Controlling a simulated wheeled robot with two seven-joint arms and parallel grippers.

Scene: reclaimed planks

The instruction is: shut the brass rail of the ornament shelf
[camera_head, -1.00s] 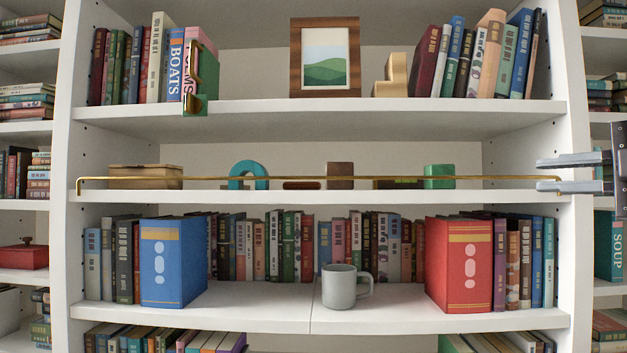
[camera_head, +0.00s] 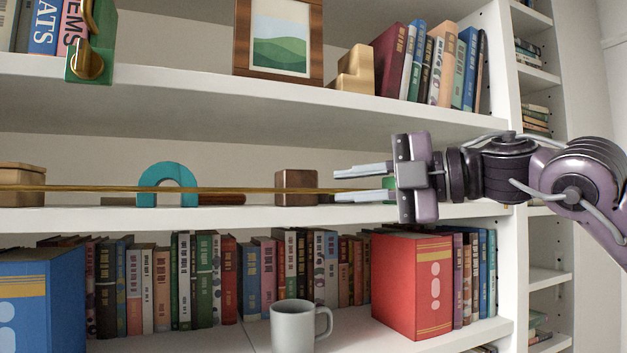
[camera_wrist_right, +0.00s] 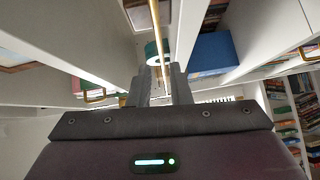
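The brass rail (camera_head: 240,189) is a thin bar running level across the front of the ornament shelf (camera_head: 240,218), a little above its edge. In the right wrist view the rail (camera_wrist_right: 158,25) runs away between my finger tips. My right gripper (camera_head: 335,185) is at the rail's right part, its fingers pointing left and spread apart above and below the bar's line. I cannot tell whether they touch it. The rail's right end is hidden by the gripper and its left end is out of frame. My left gripper is not in view.
Behind the rail stand a teal arch (camera_head: 168,180), a brown block (camera_head: 296,187), a wooden box (camera_head: 22,174) and a green block (camera_head: 388,184), partly hidden by my gripper. Below are a grey mug (camera_head: 297,326) and a red binder (camera_head: 412,283). The upright (camera_head: 508,270) is close to my right arm.

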